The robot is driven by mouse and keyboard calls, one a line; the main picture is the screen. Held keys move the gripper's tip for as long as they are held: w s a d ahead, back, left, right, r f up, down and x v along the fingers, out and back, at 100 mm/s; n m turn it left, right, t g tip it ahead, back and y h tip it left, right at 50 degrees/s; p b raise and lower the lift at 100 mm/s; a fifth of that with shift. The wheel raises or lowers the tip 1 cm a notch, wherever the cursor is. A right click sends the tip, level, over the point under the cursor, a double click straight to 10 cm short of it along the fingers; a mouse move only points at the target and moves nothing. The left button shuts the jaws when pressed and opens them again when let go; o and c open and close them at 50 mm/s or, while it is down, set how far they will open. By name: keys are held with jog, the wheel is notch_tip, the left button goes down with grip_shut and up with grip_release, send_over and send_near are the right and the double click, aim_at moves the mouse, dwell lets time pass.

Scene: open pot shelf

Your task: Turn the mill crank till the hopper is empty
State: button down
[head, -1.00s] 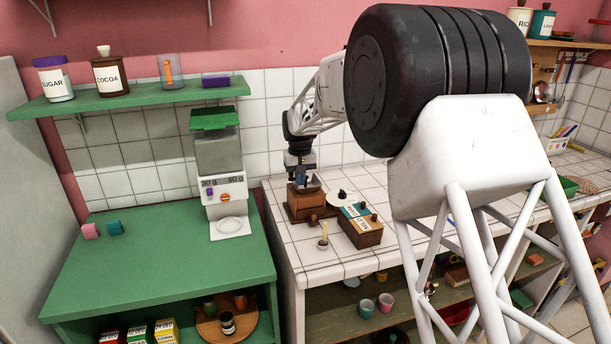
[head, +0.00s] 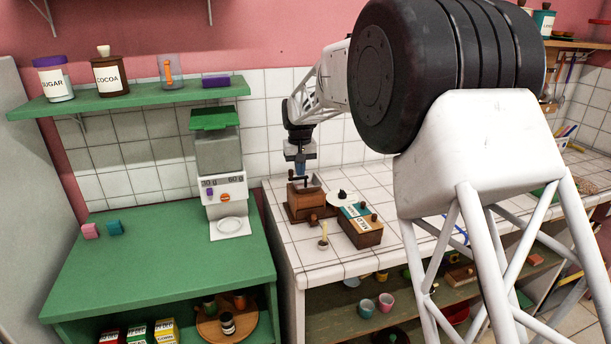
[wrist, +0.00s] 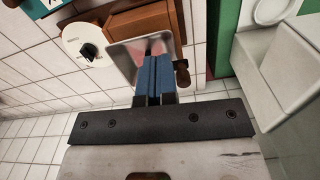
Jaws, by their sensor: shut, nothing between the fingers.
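The mill is a brown wooden box (head: 311,208) on the white tiled counter, with a dark crank (head: 297,180) on top. My gripper (head: 300,168) is above the mill, pointing down. Its blue fingers (wrist: 152,70) are shut together and empty.
A white round lid (wrist: 84,46) with a black knob lies beside the mill. A wooden box with labelled compartments (head: 364,236) stands in front right. A white scale-like dispenser (head: 222,190) stands on the green cabinet to the left.

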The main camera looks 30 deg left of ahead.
jog(key=shift+r, duration=0.55)
jog(key=shift+d, duration=0.1)
